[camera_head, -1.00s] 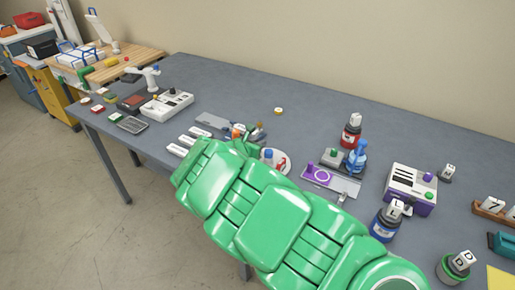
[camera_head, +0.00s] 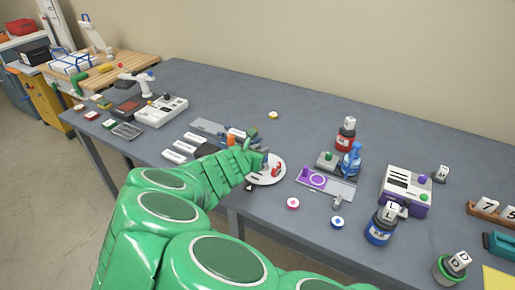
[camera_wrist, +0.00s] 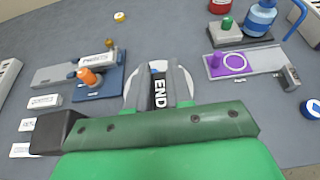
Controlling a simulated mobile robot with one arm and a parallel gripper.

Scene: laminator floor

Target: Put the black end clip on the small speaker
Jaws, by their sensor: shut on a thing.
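My gripper (camera_wrist: 160,88) is shut on a black piece marked END (camera_wrist: 160,93), which looks like the end clip. In the head view my gripper (camera_head: 254,160) is low over the left part of a round white plate (camera_head: 268,180). A blue fixture (camera_wrist: 104,86) with an orange knob (camera_wrist: 90,77) is left of my gripper in the wrist view. A white labelled block (camera_wrist: 97,61) sits on it. Several similar white blocks (camera_wrist: 45,101) lie farther left. Their lettering is too small to read, and I cannot tell which thing is the small speaker.
Right of the plate is a grey tray with a purple part (camera_head: 313,180). Behind it stand a blue bottle (camera_head: 351,162) and a red jar (camera_head: 346,134). Two small round discs, red (camera_head: 293,204) and blue (camera_head: 337,222), lie near the front edge.

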